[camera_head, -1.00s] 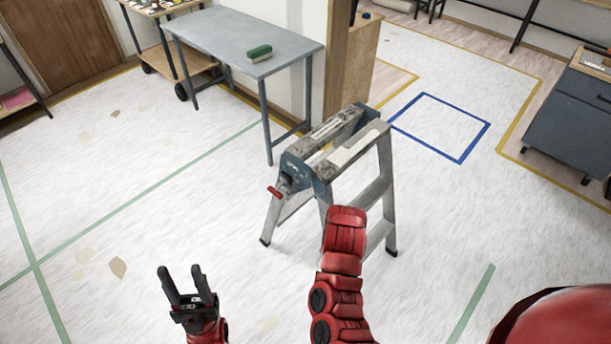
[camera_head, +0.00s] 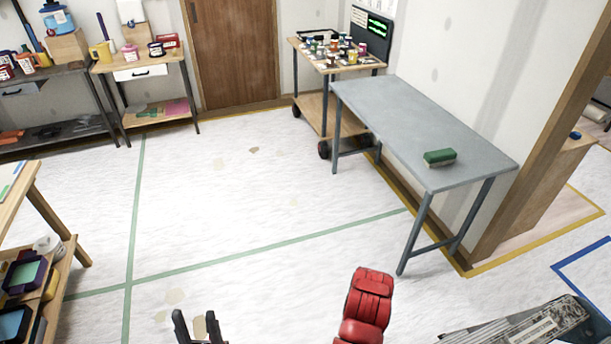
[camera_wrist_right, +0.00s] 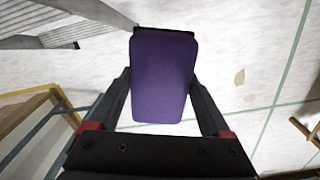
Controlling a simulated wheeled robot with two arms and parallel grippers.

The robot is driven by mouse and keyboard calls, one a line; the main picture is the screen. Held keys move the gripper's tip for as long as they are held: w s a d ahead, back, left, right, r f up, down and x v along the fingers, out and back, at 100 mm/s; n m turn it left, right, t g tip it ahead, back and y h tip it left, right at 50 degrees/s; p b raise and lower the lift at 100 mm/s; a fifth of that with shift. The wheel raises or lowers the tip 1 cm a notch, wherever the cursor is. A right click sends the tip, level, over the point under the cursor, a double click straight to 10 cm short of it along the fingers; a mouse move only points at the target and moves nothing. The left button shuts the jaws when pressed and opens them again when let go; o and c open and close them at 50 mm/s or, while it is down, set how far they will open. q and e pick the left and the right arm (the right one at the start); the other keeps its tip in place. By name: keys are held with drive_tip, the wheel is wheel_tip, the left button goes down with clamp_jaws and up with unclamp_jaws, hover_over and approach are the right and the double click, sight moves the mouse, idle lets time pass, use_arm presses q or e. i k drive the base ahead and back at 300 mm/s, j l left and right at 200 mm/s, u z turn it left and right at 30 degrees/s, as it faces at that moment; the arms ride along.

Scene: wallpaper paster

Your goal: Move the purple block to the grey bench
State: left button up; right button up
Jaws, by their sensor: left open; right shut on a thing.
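The purple block (camera_wrist_right: 160,78) is between the fingers of my right gripper (camera_wrist_right: 163,95) in the right wrist view, and the gripper is shut on it above the floor. In the head view the right gripper and the block are out of sight; only a red part of my arm shows at the bottom. The grey bench (camera_head: 385,105) stands right of centre along the wall, apart from both grippers. A green block (camera_head: 440,157) lies on its top. My left gripper (camera_head: 198,325) is open and empty at the bottom edge.
A stepladder (camera_head: 530,325) stands at the lower right. A wheeled cart with jars (camera_head: 345,70) is beside the bench's far end. A wooden shelf table (camera_head: 18,190) stands at left. The white floor between is clear.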

sight(407, 120)
drive_tip(key=i+z, duration=0.1)
drive_tip(key=i, duration=0.45)
drive_tip(key=i+j+z, duration=0.1)
drive_tip(key=i, duration=0.45)
drive_tip(key=i+j+z, duration=0.1)
drive_tip(key=i, duration=0.45)
drive_tip(key=i+j+z, duration=0.1)
drive_tip(key=i+j, duration=0.15)
drive_tip(key=i, duration=0.3)
